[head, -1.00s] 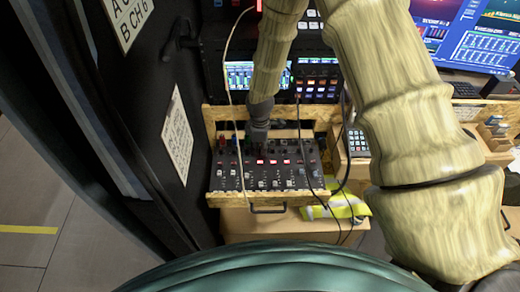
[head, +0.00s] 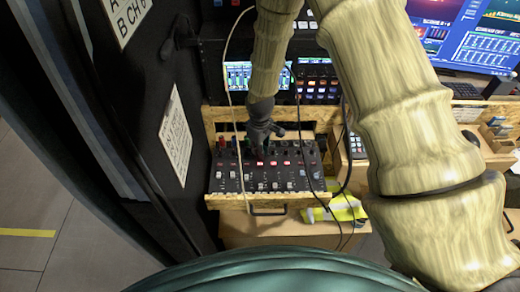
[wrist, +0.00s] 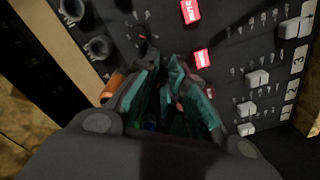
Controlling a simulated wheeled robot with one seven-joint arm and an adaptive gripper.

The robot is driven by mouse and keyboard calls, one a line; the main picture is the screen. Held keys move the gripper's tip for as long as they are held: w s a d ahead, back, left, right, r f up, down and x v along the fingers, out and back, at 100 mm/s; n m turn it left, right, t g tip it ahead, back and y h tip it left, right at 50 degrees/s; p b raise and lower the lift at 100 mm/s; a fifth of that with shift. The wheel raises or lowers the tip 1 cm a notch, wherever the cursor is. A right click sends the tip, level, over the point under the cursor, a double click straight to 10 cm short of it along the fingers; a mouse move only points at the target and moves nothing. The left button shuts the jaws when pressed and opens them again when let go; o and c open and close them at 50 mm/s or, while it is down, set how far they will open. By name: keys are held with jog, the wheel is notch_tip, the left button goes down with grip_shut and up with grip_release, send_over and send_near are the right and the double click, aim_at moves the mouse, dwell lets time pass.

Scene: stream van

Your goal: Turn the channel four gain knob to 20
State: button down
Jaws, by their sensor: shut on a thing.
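The mixer panel (head: 228,181) lies in a wooden-framed drawer below the screens, with rows of small knobs, red lit buttons and white faders. My gripper (head: 261,150) reaches down to the upper middle of the panel. In the wrist view my gripper (wrist: 165,92) has its teal fingers close together among the controls, shut on a small knob that they almost wholly hide. I cannot read its label or pointer. An orange knob (wrist: 112,86) shows just left of the fingers. The numbers 2 and 3 show at the right, beside the white faders (wrist: 257,78).
Black round sockets (wrist: 98,47) lie at the upper left in the wrist view. Thin cables (head: 228,85) hang in front of the panel. A dark rack door (head: 150,100) stands close on the left. A keypad (head: 357,146) lies to the right.

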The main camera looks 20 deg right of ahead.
dwell(0.3)
jog(key=c, duration=1.7)
grip_release()
jog(key=shift+r, duration=0.15)
notch_tip(320, 180, up, 12)
